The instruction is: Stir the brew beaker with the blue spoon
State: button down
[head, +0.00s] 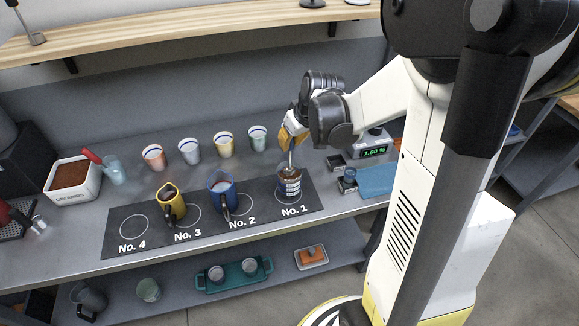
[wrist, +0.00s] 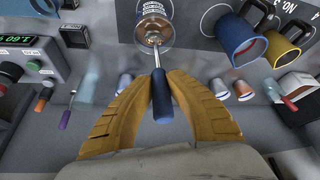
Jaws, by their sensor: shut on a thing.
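The brew beaker (head: 289,186) is a clear glass with a dark label and brown contents, upright on the No. 1 spot of the dark mat (head: 126,250). Its open mouth also shows at the top of the wrist view (wrist: 166,10). My gripper (head: 291,141) is above it, its yellow fingers shut on the dark blue handle of the blue spoon (wrist: 161,95). The metal shaft runs down from the fingers, and its lower end is within the beaker's mouth. How deep the spoon's tip sits in the brew is hard to tell.
A blue mug (head: 221,187) and a yellow mug (head: 171,204) stand left of the beaker on the mat. Several cups line the back. A display unit (head: 374,152) and a blue cloth-like item (head: 377,181) are at right. A grounds bin (head: 85,192) is far left.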

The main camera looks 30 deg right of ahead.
jog(key=shift+r+p, duration=1.55)
jog(key=shift+r, duration=0.7)
notch_tip(320, 180, up, 4)
jog(key=p, duration=0.3)
jog(key=shift+r, duration=0.1)
jog(key=shift+d, duration=0.1)
